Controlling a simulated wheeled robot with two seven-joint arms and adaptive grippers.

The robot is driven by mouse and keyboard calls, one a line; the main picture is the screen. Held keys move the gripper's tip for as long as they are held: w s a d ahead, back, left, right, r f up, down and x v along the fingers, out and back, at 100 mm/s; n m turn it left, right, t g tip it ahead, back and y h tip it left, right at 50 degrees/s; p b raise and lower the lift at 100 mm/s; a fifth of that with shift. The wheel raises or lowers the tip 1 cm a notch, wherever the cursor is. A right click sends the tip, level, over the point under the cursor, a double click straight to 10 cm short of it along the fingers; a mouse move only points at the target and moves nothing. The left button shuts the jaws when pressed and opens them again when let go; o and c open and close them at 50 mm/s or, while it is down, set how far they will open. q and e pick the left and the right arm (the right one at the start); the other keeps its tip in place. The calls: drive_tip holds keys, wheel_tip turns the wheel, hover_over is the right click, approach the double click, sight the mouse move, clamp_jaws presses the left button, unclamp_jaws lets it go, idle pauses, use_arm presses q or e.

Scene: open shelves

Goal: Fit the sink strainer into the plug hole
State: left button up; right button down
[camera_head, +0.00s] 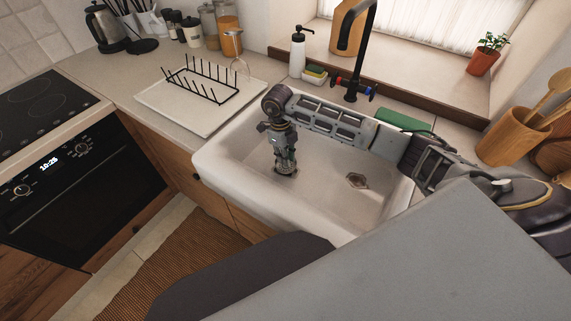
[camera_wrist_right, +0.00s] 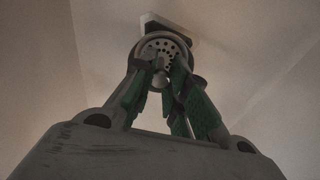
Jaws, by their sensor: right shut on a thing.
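My right gripper (camera_head: 285,163) points down into the left half of the sink, left of and apart from the plug hole. It is shut on the sink strainer (camera_head: 287,171), a small round metal piece mostly hidden by the fingers. In the right wrist view the strainer (camera_wrist_right: 165,47) shows as a perforated disc, with the green-padded fingers (camera_wrist_right: 163,75) around its knob. A pale angular shape with a dark edge shows partly behind it. My left gripper is not in view.
A black tap (camera_head: 354,60) rises behind the sink. A green item (camera_head: 400,121) lies on the back rim. A soap bottle (camera_head: 298,52) and sponge (camera_head: 314,74) stand behind. A drying rack (camera_head: 212,82) is on the left counter. The sink's front floor is clear.

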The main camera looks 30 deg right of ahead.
drive_tip(key=shift+f, duration=0.3)
drive_tip(key=shift+f, duration=1.9)
drive_tip(key=shift+f, duration=0.1)
drive_tip(key=c, duration=1.4)
unclamp_jaws()
